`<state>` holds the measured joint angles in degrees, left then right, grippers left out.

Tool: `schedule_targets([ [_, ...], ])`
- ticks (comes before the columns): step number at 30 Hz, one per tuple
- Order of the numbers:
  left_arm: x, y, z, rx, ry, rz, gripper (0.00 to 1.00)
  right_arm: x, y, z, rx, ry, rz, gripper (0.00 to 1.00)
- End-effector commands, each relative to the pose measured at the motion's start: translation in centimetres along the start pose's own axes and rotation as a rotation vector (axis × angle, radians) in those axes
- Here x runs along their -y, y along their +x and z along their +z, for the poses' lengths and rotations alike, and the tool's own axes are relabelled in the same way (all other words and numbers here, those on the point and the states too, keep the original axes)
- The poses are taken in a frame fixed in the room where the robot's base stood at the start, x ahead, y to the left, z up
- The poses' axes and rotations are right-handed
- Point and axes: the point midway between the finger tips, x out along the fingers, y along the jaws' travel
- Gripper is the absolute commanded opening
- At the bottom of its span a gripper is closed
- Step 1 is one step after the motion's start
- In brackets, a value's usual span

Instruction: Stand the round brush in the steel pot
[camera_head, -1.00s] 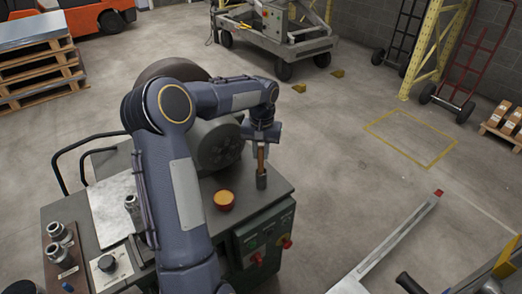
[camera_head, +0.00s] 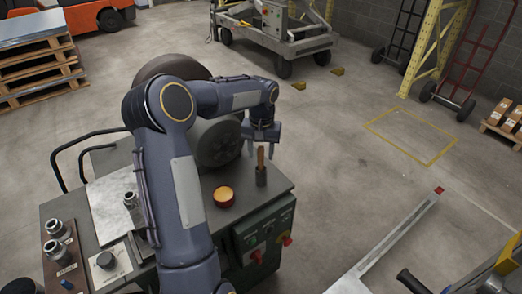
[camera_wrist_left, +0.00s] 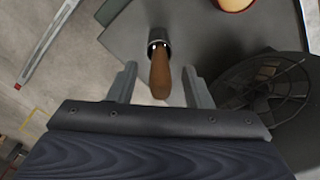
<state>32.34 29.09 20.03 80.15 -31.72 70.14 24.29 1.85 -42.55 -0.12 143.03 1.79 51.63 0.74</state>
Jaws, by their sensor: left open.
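The round brush shows as a brown wooden handle (camera_head: 261,157) standing nearly upright out of the small dark grey steel pot (camera_head: 261,177). Its lower end is hidden inside the pot. The pot stands near the right corner of the machine's grey top. My left gripper (camera_head: 262,151) is open just above the handle, with its fingers apart on either side of the handle's top. In the left wrist view, the handle (camera_wrist_left: 160,76) points toward the camera between the spread fingers, with clear gaps on both sides, and the pot's rim (camera_wrist_left: 157,42) is behind it. My right gripper is not in view.
An orange-topped round tin (camera_head: 223,196) sits left of the pot on the machine top (camera_head: 245,203). A large dark drum (camera_head: 218,143) stands behind. Metal fittings (camera_head: 57,240) and a steel sheet (camera_head: 112,205) lie at left.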

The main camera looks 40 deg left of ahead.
Motion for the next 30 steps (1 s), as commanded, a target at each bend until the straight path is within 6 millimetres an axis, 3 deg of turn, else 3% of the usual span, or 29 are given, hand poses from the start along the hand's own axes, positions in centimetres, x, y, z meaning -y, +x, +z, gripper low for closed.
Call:
schedule_targets([
  [7, 0.0, -1.0, -0.1, -0.003, -0.001, 0.0, 0.45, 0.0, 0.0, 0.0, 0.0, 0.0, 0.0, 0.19],
  [19, 0.0, -7.1, 0.0, -0.002, 0.0, 0.0, 0.45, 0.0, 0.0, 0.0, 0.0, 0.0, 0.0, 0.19],
  [30, 0.0, -7.8, 0.0, 0.0, 0.0, 0.0, 0.45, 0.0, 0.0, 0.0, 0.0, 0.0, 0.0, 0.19],
])
